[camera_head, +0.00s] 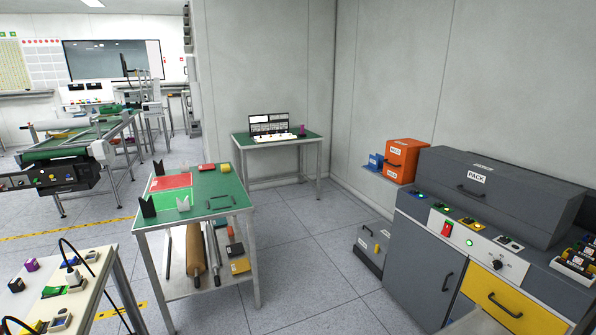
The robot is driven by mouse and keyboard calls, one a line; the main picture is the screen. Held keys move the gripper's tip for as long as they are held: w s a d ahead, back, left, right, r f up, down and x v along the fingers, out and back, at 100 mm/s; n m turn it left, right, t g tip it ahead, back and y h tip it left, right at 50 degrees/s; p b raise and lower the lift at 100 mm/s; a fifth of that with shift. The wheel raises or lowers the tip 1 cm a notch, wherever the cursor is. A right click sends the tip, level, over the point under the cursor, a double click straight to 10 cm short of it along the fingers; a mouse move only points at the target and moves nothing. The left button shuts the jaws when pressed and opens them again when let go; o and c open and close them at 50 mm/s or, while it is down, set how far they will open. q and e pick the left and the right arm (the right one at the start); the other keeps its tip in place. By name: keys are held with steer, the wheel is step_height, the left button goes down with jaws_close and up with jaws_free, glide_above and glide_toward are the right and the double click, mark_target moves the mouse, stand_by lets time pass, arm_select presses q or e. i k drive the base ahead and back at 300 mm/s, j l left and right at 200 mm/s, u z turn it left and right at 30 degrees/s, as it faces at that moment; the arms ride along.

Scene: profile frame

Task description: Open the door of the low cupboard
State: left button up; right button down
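A low grey cupboard (405,250) stands at the right, under a control panel and a grey hood labelled PACK (490,195). Its grey front door (425,265) has a dark upright handle (448,282) near its right edge. The door looks flush with the front, so it appears shut. A yellow front (490,300) with a dark bar handle (505,305) is to the right of the door. The lower right of the cupboard is cut off by the frame. Neither of my grippers is in view.
A green-topped table (218,203) with a lower shelf stands at centre left. A white bench (100,270) is at lower left. A dark box (372,248) sits on the floor beside the cupboard, below an orange box (403,160). Tiled floor between table and cupboard is clear.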

mark_target(423, 273)
steer(key=z, duration=0.4)
steer(key=i+j+z, duration=0.15)
steer(key=i+z, duration=0.25)
steer(key=i+j+z, duration=0.75)
steer(key=i+j, duration=0.3)
steer(key=i+j+z, duration=0.1)
steer(key=i+j, duration=0.2)
steer(key=j, duration=0.25)
steer(key=i+j, duration=0.25)
steer(key=j, duration=0.15)
steer(key=i+j+z, duration=0.1)
steer(key=i+j, duration=0.2)
steer(key=j, duration=0.15)
steer(key=i+j, duration=0.25)
steer(key=j, duration=0.2)
